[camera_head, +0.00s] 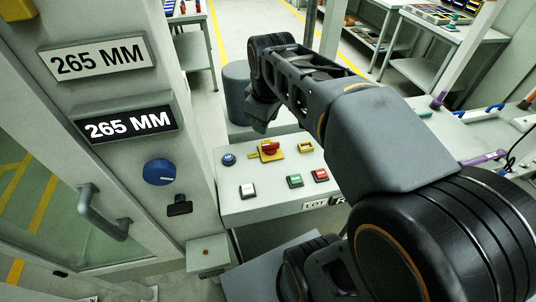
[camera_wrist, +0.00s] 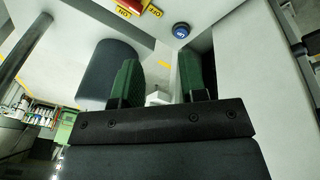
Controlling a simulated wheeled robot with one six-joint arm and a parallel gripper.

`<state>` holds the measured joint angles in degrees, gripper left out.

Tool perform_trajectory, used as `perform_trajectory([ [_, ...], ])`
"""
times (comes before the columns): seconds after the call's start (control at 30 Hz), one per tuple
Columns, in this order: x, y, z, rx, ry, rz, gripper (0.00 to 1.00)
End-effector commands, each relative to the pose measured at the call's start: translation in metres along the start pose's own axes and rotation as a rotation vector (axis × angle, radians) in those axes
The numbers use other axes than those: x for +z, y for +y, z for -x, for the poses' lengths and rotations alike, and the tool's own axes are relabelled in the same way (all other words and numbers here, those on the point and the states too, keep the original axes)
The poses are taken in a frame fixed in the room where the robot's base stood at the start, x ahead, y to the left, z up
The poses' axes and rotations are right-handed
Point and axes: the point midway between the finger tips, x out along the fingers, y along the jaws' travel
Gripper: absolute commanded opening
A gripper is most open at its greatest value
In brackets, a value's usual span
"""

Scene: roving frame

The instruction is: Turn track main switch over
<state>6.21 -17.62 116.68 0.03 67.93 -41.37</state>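The switch on the grey console is a red handle (camera_head: 269,147) on a yellow plate. In the wrist view the red handle (camera_wrist: 122,4) is cut off by the top edge, with yellow ON and OFF labels beside it. I cannot tell clearly which label it points to. My gripper (camera_wrist: 158,72) has its two green fingers apart, with nothing held between them. In the head view only a bit of green fingertip shows, above and behind the switch; my arm hides the rest. The gripper is apart from the switch.
A pillar with a blue knob (camera_head: 159,172) stands left. A dark cylinder (camera_wrist: 108,75) stands near the gripper.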

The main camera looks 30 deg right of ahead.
Motion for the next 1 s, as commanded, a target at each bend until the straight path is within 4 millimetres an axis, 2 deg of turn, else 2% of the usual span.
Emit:
perform_trajectory([
  [0.03, -0.004, 0.011, -0.022, -0.020, -0.026, 0.090, 0.39],
  [0.2, -0.017, 0.046, -0.048, -0.095, -0.081, 0.394, 0.39],
  [0.43, -0.025, 0.077, -0.072, -0.177, -0.104, 0.661, 0.39],
  [0.67, -0.024, 0.085, -0.090, -0.210, -0.107, 0.752, 0.39],
  [1.0, -0.013, 0.076, -0.150, -0.211, -0.107, 0.755, 0.39],
])
